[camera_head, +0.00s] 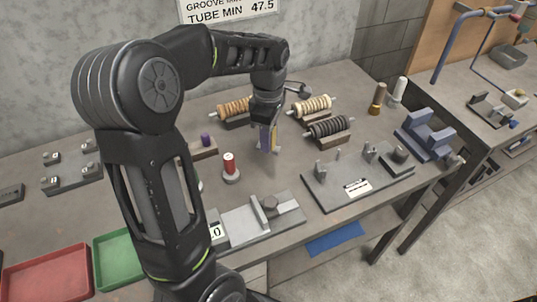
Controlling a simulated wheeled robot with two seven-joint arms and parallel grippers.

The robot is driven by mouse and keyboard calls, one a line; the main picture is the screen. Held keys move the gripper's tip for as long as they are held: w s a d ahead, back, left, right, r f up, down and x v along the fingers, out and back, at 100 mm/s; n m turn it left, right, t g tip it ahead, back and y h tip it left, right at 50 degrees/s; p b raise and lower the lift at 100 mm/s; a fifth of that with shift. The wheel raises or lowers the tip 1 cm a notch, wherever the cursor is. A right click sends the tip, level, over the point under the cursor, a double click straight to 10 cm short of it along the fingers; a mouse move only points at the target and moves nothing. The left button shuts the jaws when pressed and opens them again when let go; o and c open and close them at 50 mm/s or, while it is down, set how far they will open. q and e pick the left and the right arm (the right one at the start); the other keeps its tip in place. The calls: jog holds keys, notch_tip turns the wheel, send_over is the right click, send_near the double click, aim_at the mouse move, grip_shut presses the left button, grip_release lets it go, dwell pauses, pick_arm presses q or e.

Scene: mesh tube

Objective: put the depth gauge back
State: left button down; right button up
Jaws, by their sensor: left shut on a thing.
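My right gripper is not in view.
Ribbed rollers on blocks (328,128) stand right of the gripper. A red cylinder (229,163) stands to its left. A grey fixture plate (357,178) lies at right, another (250,222) in front. Red (47,275) and green (113,262) trays sit front left.

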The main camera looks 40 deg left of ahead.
pick_arm(q)
notch_tip(320, 180, down, 3)
jog(key=shift+r, duration=0.2)
notch_tip(320, 180, down, 3)
jog(key=shift+f+p, duration=0.1)
jog(key=shift+p, duration=0.35)
jog(key=shift+f, duration=0.25)
